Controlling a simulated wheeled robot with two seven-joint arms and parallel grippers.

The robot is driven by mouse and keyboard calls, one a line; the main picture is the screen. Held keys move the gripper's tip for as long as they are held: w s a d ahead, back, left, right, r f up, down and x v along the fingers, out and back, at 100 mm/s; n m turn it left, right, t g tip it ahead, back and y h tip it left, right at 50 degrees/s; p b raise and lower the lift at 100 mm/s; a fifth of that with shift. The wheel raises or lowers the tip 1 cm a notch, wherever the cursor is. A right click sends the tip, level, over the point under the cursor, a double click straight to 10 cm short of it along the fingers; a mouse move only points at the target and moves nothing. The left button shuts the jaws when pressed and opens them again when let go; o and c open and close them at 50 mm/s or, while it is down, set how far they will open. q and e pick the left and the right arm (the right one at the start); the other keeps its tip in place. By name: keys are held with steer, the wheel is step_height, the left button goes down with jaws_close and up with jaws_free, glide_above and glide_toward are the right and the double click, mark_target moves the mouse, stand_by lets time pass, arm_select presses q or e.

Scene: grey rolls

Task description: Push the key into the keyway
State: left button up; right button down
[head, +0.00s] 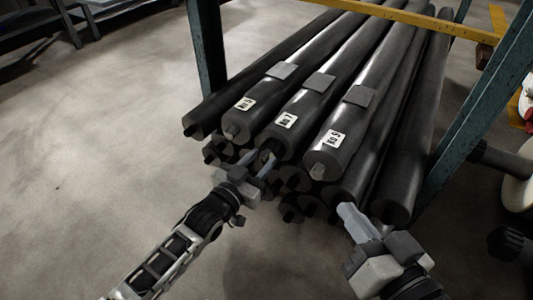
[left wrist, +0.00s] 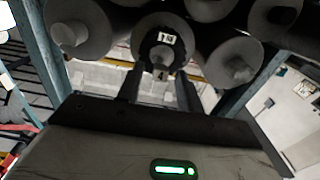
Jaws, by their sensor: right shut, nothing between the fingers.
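The middle upper roll (head: 290,134) is dark grey, with a shaft stub at its near end. My left gripper (head: 258,163) is at that end, its fingers apart. In the left wrist view the fingers (left wrist: 157,88) stand on either side below the middle roll's end (left wrist: 162,24). A small dark piece with a light mark (left wrist: 161,76) shows between them below the stub; I cannot tell whether it is the key or whether the fingers touch it. The keyway cannot be made out. My right gripper (head: 346,208) is shut and empty, in front of the rolls at the right.
Neighbouring rolls with stubs lie left (head: 205,118) and right (head: 327,158), with more rolls stacked below. Grey pads (head: 319,82) lie on top. Blue rack posts (head: 207,50) and a yellow bar (head: 400,14) frame the stack. The floor at left (head: 90,130) is clear.

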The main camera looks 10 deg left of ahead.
arm_select(q)
jaws_close()
steer(key=shift+p+v, duration=0.8)
steer(key=shift+v, duration=0.35)
steer(key=shift+p+v, duration=0.7)
steer(key=shift+v, duration=0.7)
